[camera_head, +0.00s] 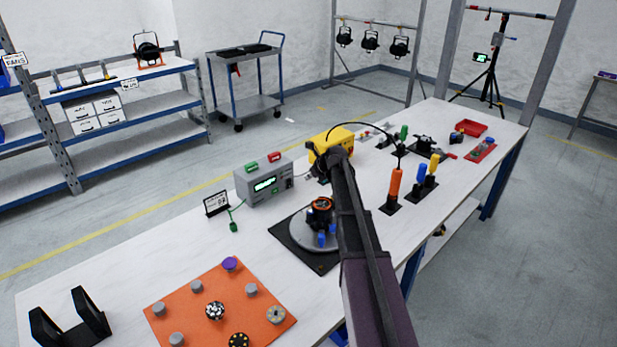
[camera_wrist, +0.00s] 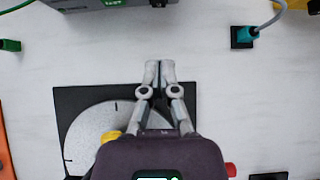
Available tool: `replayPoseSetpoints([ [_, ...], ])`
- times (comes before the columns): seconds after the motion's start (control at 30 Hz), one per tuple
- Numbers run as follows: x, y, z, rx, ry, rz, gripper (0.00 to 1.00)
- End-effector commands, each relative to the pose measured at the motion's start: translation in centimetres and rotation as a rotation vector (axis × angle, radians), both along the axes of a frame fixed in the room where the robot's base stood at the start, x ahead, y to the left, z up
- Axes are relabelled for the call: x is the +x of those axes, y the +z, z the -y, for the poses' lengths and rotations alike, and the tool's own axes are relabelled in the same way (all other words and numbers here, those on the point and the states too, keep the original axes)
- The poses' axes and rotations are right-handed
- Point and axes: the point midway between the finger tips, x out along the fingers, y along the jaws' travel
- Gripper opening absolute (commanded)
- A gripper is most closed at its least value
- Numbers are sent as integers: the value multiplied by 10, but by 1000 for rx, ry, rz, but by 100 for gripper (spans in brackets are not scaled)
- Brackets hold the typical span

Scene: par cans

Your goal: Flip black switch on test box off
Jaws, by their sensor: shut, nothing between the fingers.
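The test box (camera_head: 265,182) is a grey box with a lit green display, standing on the white bench in the head view. Its lower front edge also shows at the top of the wrist view (camera_wrist: 90,4). A small dark part at the right of its front is cut off by the top of the wrist view; I cannot tell whether it is the black switch or how the switch is set. My gripper (camera_wrist: 160,70) is shut and empty, over the bench by the back edge of a black mat, apart from the box. In the head view my arm mostly hides the gripper.
A round grey turntable (camera_head: 300,236) on the black mat stands in front of the box. A yellow box (camera_head: 330,140) is to its right, with a cable. A small sign (camera_head: 216,202) and green plug (camera_head: 233,227) are at its left. White bench is clear between box and mat.

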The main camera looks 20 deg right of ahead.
Motion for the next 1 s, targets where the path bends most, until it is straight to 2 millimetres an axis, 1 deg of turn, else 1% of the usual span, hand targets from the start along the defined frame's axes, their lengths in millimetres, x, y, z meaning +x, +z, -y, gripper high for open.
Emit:
replayPoseSetpoints([
  [0.27,0,-2,-1,-2,1,-7,0],
  [0.7,-8,-15,-7,-35,2,-81,0],
  [1.0,-8,-15,-8,-37,2,-84,0],
])
